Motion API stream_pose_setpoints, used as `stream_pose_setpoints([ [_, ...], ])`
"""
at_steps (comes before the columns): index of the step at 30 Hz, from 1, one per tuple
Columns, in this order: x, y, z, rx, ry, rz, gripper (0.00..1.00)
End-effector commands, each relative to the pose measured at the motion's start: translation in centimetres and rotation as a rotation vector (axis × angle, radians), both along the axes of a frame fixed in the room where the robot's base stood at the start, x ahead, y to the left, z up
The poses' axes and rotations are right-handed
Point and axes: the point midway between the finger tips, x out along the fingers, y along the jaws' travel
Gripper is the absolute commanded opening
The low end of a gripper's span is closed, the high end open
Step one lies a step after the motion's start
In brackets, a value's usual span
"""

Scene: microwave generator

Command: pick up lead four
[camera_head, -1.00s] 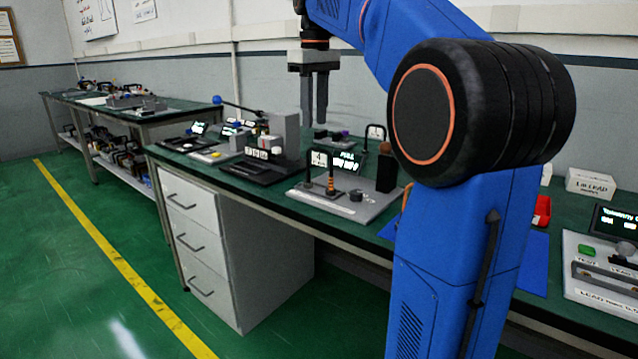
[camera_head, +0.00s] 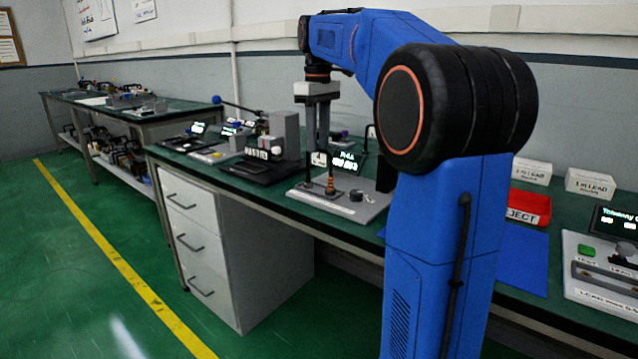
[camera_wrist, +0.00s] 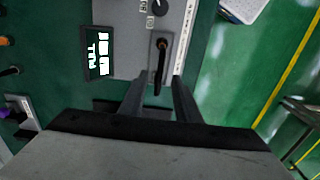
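A test fixture with a light grey base plate (camera_head: 362,207) stands on the green bench and carries a card marked 4 (camera_head: 319,158). A dark upright lead with orange bands (camera_head: 331,183) stands on its dark holder at the plate's front left. My gripper (camera_head: 318,146) points down above the fixture, its fingers apart and empty. In the wrist view my gripper (camera_wrist: 158,80) has a dark slender piece (camera_wrist: 161,60), seemingly this lead, just beyond its fingertips, apart from them. I cannot read a number on the lead itself.
A lit display reading FULL (camera_wrist: 98,55) stands beside the fixture plate. A black fixture with a grey block (camera_head: 262,165) is to the left. My arm hides part of the bench. A red REJECT bin (camera_head: 530,208) and a blue mat (camera_head: 522,260) lie to the right.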

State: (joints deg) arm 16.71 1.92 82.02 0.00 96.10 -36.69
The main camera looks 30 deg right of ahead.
Motion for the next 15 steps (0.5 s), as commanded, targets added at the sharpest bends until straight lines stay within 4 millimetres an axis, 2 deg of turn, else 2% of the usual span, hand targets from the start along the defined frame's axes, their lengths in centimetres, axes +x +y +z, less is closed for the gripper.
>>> stream_pose_setpoints([
  [3,0.0,0.0,-1.5,0.001,0.001,0.000,0.30],
  [11,-0.1,0.0,-3.0,0.001,0.001,0.000,0.30],
  [15,-0.1,-0.2,-4.8,0.001,0.001,0.000,0.30],
])
